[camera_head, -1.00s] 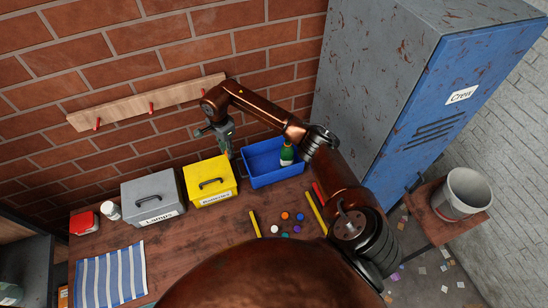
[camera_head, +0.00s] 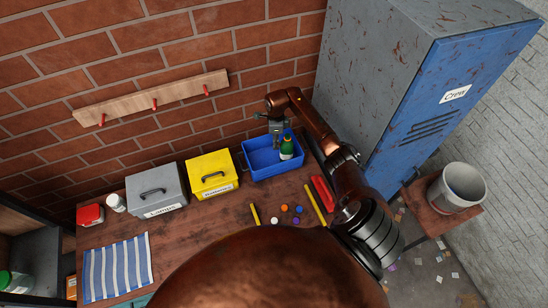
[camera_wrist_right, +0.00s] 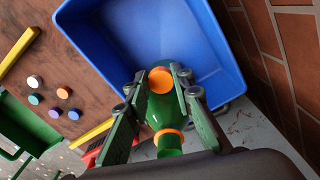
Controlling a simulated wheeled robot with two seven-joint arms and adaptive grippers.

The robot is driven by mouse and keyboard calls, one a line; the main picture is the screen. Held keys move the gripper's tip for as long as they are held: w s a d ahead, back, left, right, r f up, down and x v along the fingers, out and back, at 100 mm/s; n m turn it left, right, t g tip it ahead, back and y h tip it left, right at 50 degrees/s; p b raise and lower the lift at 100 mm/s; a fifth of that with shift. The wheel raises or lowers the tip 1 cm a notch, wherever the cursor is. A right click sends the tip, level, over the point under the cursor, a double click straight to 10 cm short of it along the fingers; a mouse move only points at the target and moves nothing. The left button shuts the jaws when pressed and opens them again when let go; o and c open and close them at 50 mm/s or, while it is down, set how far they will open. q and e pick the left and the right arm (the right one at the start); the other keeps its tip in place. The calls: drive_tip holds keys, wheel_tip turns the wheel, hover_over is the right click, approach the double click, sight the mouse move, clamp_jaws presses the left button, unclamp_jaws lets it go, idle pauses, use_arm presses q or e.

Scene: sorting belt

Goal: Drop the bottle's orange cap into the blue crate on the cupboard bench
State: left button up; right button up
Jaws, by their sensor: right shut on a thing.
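My right gripper (camera_head: 277,132) is above the blue crate (camera_head: 258,172). My left gripper is not in view.
A yellow box (camera_head: 211,171) and a grey box (camera_head: 156,188) stand left of the crate. Several coloured discs, including an orange one (camera_head: 284,208), and yellow sticks lie on the bench in front. A blue-doored locker (camera_head: 420,110) rises to the right.

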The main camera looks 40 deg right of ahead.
drive_tip(key=shift+f+b, duration=0.55)
drive_tip(key=shift+f, duration=0.85)
drive_tip(key=o, duration=0.7)
wheel_tip(320, 180, up, 12)
drive_tip(key=shift+r, duration=0.1)
